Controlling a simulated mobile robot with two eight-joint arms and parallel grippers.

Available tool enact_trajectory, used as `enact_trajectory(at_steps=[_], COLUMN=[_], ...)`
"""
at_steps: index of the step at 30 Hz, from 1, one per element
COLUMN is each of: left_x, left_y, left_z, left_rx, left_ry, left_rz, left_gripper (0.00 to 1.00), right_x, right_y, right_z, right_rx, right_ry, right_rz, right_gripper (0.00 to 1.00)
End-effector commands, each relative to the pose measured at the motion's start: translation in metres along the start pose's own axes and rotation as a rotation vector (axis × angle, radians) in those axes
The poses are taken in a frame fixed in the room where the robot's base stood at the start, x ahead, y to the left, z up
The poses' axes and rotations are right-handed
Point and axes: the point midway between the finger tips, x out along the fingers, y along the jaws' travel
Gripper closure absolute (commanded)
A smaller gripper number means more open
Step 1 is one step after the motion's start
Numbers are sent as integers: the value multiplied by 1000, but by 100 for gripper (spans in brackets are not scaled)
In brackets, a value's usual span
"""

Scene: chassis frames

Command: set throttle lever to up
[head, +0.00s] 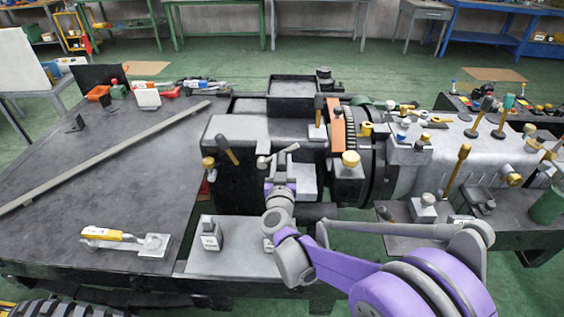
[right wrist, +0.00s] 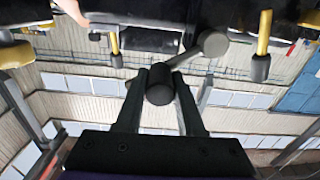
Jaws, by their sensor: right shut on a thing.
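My right gripper (head: 280,157) is at the near face of the dark machine housing (head: 233,130) in the head view. In the right wrist view my right gripper (right wrist: 160,93) has its two fingers on either side of the dark cylindrical grip of the throttle lever (right wrist: 160,88), shut on it. The lever's arm slants up and right from the grip to a round dark hub (right wrist: 213,43). In the head view the lever is small and partly hidden by my gripper, so its exact setting is hard to tell. My left gripper is not in view.
Black-and-yellow levers stand close by, one at the housing's left (head: 209,165) and one with a yellow knob (head: 350,160) at right. A small labelled block (head: 210,233) stands on the grey plate below.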

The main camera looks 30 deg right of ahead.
Motion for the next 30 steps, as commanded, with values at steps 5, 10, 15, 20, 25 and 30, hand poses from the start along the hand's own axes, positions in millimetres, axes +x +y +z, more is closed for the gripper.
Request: enact_trajectory(at_steps=[5,10,15,20,25,30], left_x=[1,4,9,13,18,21], left_y=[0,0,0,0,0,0], left_z=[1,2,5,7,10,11], left_rx=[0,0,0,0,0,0], left_ry=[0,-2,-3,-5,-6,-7], left_rz=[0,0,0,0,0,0], left_gripper=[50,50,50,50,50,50], right_x=[0,0,-1,0,0,0], right_y=[-2,-6,-13,-20,-28,-33], right_z=[-1,-6,-12,-18,-23,-26], right_rx=[-30,-111,-235,-360,-478,-567], right_ry=[-1,-1,0,0,0,0], right_rz=[-2,-2,-2,-1,-1,0], right_gripper=[100,100,100,100,100,100])
